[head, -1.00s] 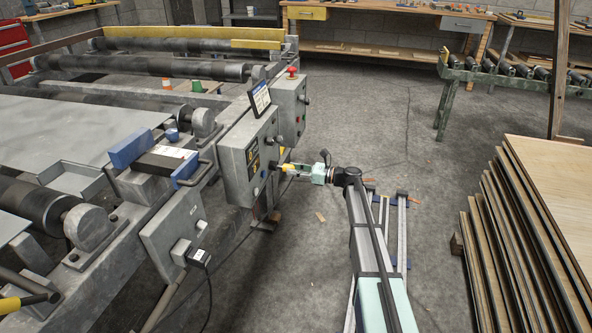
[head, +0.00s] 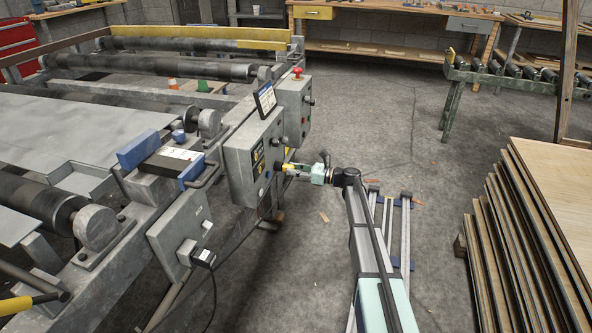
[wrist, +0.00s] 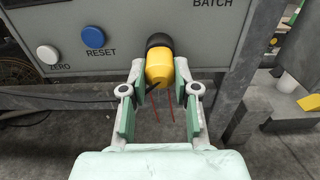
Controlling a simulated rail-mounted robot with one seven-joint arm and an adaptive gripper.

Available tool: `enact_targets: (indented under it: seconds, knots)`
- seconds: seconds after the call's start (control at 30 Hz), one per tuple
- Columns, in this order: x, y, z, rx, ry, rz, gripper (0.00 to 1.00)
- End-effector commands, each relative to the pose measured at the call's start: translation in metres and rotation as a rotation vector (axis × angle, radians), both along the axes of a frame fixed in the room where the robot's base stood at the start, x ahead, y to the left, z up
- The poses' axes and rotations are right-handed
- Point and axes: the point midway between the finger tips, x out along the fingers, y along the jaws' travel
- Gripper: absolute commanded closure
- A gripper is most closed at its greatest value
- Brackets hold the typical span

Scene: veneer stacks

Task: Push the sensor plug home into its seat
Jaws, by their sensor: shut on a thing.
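The sensor plug is a yellow rounded body (wrist: 160,68) held between my gripper's (wrist: 160,80) two fingertips in the wrist view. Its far end meets a black round collar (wrist: 159,41) on the grey control box front (wrist: 118,54). I cannot tell how deep the plug sits in that collar. Thin dark and red wires hang below the plug. In the head view my gripper (head: 299,169) reaches the right face of the grey control box (head: 237,163), with a small yellow spot of the plug (head: 288,167) showing at its tip.
A blue RESET button (wrist: 93,37) and a white ZERO button (wrist: 48,54) sit left of the plug. In the head view a second grey box (head: 293,105) with a red knob stands behind. A veneer stack (head: 510,225) stands right; the floor between is mostly clear.

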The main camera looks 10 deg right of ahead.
Motion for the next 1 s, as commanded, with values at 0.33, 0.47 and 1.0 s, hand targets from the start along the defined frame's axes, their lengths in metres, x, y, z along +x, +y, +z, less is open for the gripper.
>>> enact_targets:
  seconds: [0.33,0.47,1.0]
  knots:
    - [0.002,0.005,0.000,0.000,0.000,0.001,0.41]
    - [0.002,0.005,0.000,0.000,0.000,0.001,0.41]
    - [-0.017,-0.038,0.000,-0.001,0.000,-0.002,0.41]
